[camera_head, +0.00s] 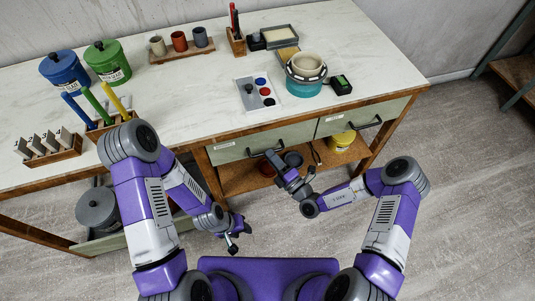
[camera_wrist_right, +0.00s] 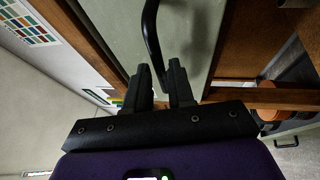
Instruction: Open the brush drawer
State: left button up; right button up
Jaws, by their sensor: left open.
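The left drawer (camera_head: 280,137) and the right drawer (camera_head: 335,124) under the tabletop both look closed, with pale green fronts and black bar handles. Their labels are too small to read, so I cannot tell which is the brush drawer. My right gripper (camera_head: 273,160) is at the left drawer's handle (camera_head: 252,153). In the right wrist view, the right gripper's fingers (camera_wrist_right: 160,75) are apart, with the black handle (camera_wrist_right: 151,35) reaching to the gap between their tips; I see no firm grip. My left gripper (camera_head: 235,234) is open and empty, low in front of the table, away from the drawers.
The tabletop (camera_head: 190,95) holds blue and green canisters, cups, coloured tools and a turquoise wheel with a bowl (camera_head: 306,78). A lower shelf (camera_head: 240,180) carries pots and a yellow jar (camera_head: 342,140). A grey lidded pot (camera_head: 97,208) stands at lower left. The floor at right is clear.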

jog(key=shift+x, duration=1.25)
grip_shut()
